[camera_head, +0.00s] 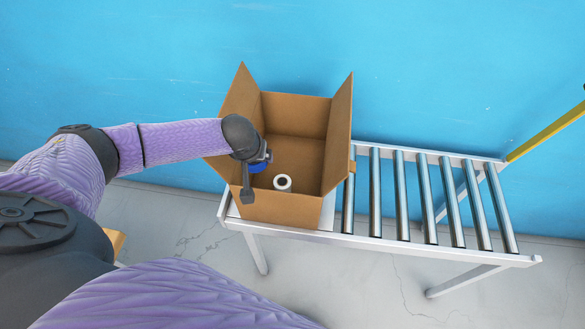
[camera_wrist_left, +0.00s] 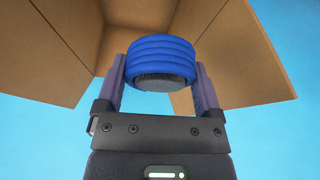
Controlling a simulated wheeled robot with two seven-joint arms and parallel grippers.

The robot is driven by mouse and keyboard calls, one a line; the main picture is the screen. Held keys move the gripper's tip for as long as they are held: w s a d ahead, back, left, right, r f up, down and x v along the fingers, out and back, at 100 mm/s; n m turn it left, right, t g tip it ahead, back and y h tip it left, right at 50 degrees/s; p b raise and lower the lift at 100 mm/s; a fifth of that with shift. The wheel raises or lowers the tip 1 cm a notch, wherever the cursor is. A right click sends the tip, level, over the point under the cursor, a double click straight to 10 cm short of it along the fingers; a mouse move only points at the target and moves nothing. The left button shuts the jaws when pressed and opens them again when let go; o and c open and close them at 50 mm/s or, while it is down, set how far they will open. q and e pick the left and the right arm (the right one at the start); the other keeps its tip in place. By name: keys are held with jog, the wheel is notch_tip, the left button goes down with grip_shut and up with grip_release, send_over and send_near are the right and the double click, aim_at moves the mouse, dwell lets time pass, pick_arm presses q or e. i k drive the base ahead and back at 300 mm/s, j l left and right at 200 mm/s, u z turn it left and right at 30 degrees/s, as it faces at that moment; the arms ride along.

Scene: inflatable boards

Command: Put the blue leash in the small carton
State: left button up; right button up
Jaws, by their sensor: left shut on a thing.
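The blue leash (camera_wrist_left: 162,52) is a coiled bundle with a dark core, held between the two fingers of my left gripper (camera_wrist_left: 160,80) in the left wrist view. In the head view a bit of the leash (camera_head: 257,167) shows below my left gripper (camera_head: 256,172), mostly hidden by the wrist. The small carton (camera_head: 290,207) is an open brown box with raised flaps, standing on the left end of a roller stand. My left gripper is over the left part of its opening. My right gripper is not in view.
A white roll with a dark centre (camera_head: 282,183) is inside the carton, right of the leash. The roller conveyor (camera_head: 425,200) to the right is empty. A yellow rail (camera_head: 545,133) rises at the far right. A blue wall (camera_head: 430,70) is behind.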

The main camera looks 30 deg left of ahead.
aim_at(301, 156)
jog(key=i, duration=0.85)
